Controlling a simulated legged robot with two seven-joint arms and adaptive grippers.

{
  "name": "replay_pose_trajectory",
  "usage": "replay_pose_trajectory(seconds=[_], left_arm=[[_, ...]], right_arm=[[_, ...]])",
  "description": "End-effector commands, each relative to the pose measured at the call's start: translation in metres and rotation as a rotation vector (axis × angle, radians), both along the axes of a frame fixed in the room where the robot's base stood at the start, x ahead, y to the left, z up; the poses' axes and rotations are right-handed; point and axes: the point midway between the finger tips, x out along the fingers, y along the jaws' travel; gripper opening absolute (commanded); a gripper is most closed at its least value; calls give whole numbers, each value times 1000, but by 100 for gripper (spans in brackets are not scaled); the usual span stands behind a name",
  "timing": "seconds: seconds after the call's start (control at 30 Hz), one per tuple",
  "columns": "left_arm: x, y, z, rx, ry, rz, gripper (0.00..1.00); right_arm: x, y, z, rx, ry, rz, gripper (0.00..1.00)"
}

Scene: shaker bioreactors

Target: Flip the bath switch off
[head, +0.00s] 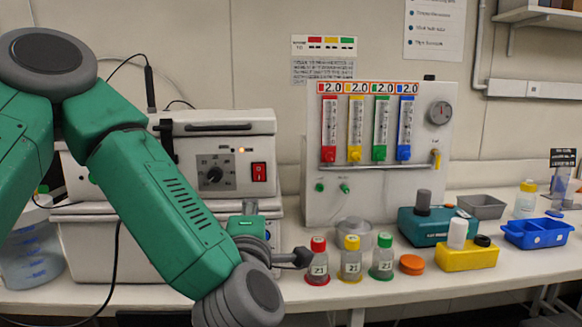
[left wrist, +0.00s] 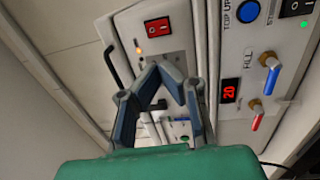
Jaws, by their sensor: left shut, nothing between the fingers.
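The bath is a white box (head: 215,135) with a front panel holding a dark dial (head: 214,174), a lit amber lamp (head: 241,150) and a red rocker switch (head: 259,172). In the left wrist view the red switch (left wrist: 157,27) and the lamp (left wrist: 138,50) lie beyond my fingertips. Contact and the switch's exact tilt cannot be made out. My right gripper is out of view.
Red, yellow and green capped bottles (head: 351,260) stand just right of my left wrist. A flowmeter panel (head: 380,150) stands behind them. A teal device (head: 424,225), yellow block (head: 467,256) and blue tray (head: 538,234) fill the right. Front bench edge is mostly clear.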

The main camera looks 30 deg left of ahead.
Motion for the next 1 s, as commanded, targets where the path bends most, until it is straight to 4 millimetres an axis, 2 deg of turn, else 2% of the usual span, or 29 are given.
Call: replay_pose_trajectory(seconds=[0.1,0.37,0.57,0.7,1.0], left_arm=[[-1,-1,8,-10,-21,13,0],[1,-5,8,-6,-19,11,0],[9,3,8,-14,-14,13,0],[23,15,11,-17,-13,18,0],[78,46,19,-8,-19,16,0]], right_arm=[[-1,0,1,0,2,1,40],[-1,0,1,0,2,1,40],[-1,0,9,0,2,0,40],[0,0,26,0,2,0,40],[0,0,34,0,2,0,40]])
